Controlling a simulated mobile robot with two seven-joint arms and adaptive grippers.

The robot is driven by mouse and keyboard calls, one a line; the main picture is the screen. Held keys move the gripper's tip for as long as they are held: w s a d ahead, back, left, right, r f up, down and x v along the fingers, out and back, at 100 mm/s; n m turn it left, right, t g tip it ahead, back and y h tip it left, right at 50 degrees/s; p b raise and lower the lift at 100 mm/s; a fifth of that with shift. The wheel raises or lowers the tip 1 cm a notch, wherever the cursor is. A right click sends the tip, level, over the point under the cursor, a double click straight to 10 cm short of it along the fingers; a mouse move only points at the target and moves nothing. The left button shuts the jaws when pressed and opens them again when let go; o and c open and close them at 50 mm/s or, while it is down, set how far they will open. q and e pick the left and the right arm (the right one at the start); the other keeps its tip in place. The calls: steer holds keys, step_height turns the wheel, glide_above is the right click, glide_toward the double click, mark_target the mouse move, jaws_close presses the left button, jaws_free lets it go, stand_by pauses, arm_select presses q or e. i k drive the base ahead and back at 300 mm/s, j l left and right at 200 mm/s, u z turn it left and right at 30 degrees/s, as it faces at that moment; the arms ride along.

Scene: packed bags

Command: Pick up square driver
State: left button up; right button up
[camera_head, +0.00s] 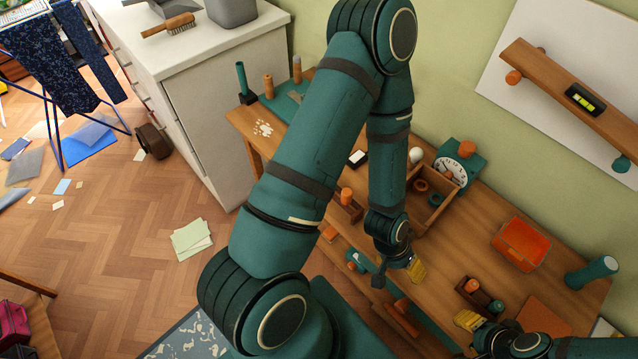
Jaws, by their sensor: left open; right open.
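I cannot single out the square driver for sure. Small handled tools with teal and orange parts lie along the bench's front edge, one at the left (355,262) and an orange-topped one (402,306) further right. My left gripper (402,273) hangs above the front of the wooden bench (462,240), with a yellow finger pad showing; it is open and I see nothing in it. My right gripper (472,322) is low at the bench's right front, open, its yellow pad beside a small dark wooden rack (478,296) with an orange knob. My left arm hides much of the bench.
A compartmented wooden box (430,222), a teal dial scale (470,163), an orange tray (546,246) and a teal cylinder (588,272) stand on the bench. A white cabinet (215,115) adjoins its left end. A wall shelf (545,72) holds a level. Bench surface between box and tray is clear.

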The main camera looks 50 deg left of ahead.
mark_target(346, 193)
steer(key=j+u, duration=0.1)
steer(key=u, duration=0.25)
steer(key=j+u, duration=0.15)
steer(key=u, duration=0.2)
steer(key=k+j+u, duration=0.1)
steer(key=u, duration=0.2)
steer(key=j+z, duration=0.2)
steer(key=z, duration=0.3)
steer(key=i+j+z, duration=0.1)
steer(key=z, duration=0.35)
steer(key=j+z, duration=0.25)
steer(key=z, duration=0.25)
steer(key=k, duration=0.05)
